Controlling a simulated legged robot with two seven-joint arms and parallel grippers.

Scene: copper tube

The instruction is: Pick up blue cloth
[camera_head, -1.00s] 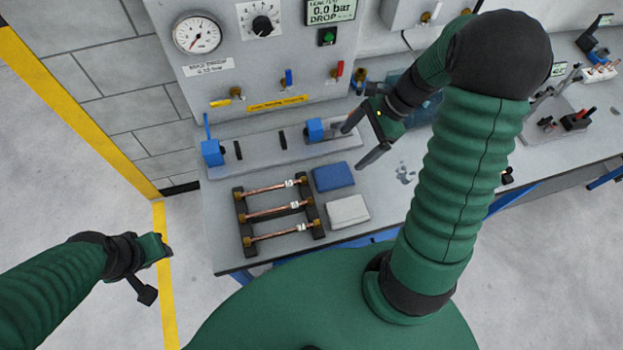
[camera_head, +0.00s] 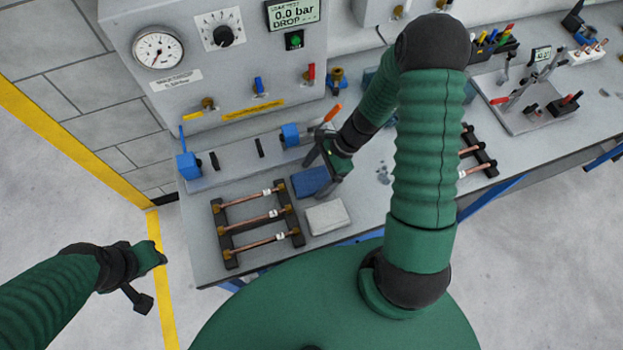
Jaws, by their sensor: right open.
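The blue cloth (camera_head: 309,181) lies folded flat on the bench, just behind a light grey folded cloth (camera_head: 327,217). My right gripper (camera_head: 318,174) is open at the blue cloth, with its fingers over the cloth's right and back part. Whether the fingers touch the cloth I cannot tell. My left gripper (camera_head: 146,279) hangs over the floor to the left of the bench, far from the cloth.
A black rack with copper tubes (camera_head: 256,220) stands left of the cloths. Behind them is a fixture with blue clamps (camera_head: 290,135) under a gauge panel (camera_head: 220,60). A second rack of tubes (camera_head: 476,152) is to the right. Some bare bench (camera_head: 375,190) shows right of the cloths.

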